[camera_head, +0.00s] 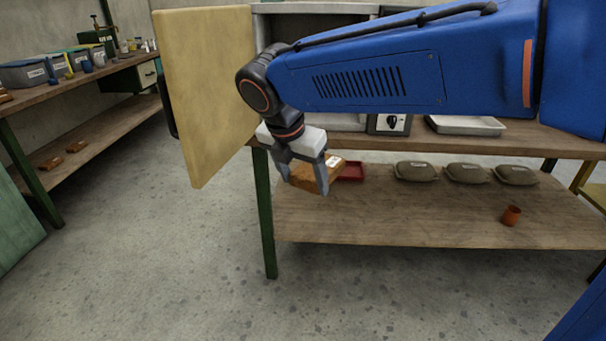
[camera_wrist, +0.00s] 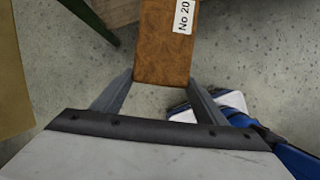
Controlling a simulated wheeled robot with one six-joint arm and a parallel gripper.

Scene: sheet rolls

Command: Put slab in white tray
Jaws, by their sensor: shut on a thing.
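The slab (camera_wrist: 165,45) is a brown block with a white label reading "No 20". My gripper (camera_head: 305,184) is shut on the slab, which also shows between the fingers in the head view (camera_head: 312,176). In the wrist view my gripper (camera_wrist: 163,84) has one finger at each side of the slab's near end. The gripper holds it in front of the workbench, at about the height between the bench top and the lower shelf. A white tray (camera_head: 466,126) lies on the bench top to the right, partly hidden behind my arm.
A cream door (camera_head: 207,90) stands open left of my gripper. A second bench (camera_head: 80,85) with bins stands at the left. The floor between is clear.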

